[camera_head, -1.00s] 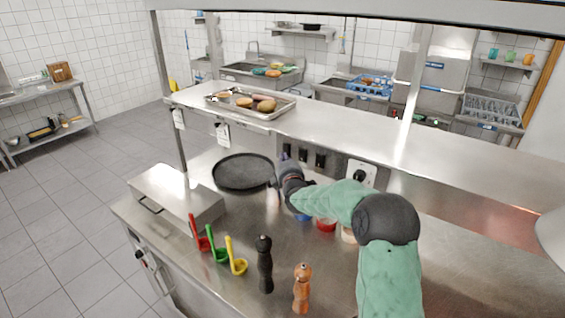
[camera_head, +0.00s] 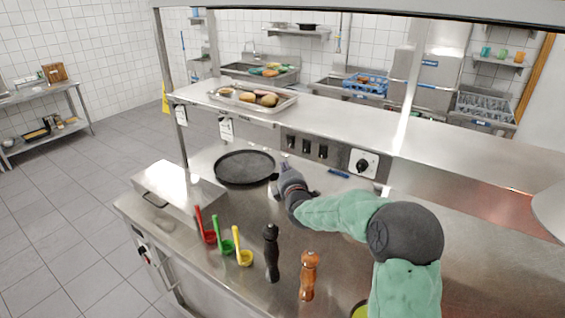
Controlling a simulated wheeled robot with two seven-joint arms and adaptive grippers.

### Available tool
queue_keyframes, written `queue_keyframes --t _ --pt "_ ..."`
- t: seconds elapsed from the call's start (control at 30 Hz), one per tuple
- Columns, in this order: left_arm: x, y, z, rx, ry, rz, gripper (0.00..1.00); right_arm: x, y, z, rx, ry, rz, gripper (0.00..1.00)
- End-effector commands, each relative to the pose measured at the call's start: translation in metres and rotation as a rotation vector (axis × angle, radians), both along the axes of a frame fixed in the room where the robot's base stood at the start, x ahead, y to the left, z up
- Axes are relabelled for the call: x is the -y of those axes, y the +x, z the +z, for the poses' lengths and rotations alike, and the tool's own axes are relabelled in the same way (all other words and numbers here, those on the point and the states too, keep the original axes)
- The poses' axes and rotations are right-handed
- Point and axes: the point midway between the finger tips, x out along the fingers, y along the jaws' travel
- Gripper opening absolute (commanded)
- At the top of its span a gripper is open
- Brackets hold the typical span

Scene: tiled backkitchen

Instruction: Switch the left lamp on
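A panel under the raised steel shelf carries several dark switches; the leftmost dark switch (camera_head: 291,141) is at its left end, with a middle switch (camera_head: 307,147) and another switch (camera_head: 322,152) to its right. A white plate with a black knob (camera_head: 363,165) sits farther right. Whether any lamp is lit I cannot tell. My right gripper (camera_head: 278,178) is over the counter, below and left of the switches, beside the black pan, and appears apart from the panel. Its fingers are small and dark, so their opening is unclear. My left gripper is out of view.
A black round pan (camera_head: 244,168) lies left of the gripper. A food tray (camera_head: 220,99) rests on the shelf (camera_head: 420,140).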

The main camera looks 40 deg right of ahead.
Motion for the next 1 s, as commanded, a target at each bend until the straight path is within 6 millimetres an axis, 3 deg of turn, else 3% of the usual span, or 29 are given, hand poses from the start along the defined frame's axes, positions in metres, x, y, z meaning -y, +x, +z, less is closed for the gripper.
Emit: queue_keyframes --t 0.3,1.0 --pt "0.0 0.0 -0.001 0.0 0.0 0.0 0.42 -0.017 -0.032 -0.004 0.0 0.001 0.0 0.0" --pt "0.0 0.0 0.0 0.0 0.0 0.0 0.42 -0.019 -0.035 -0.004 -0.001 0.0 0.0 0.0"
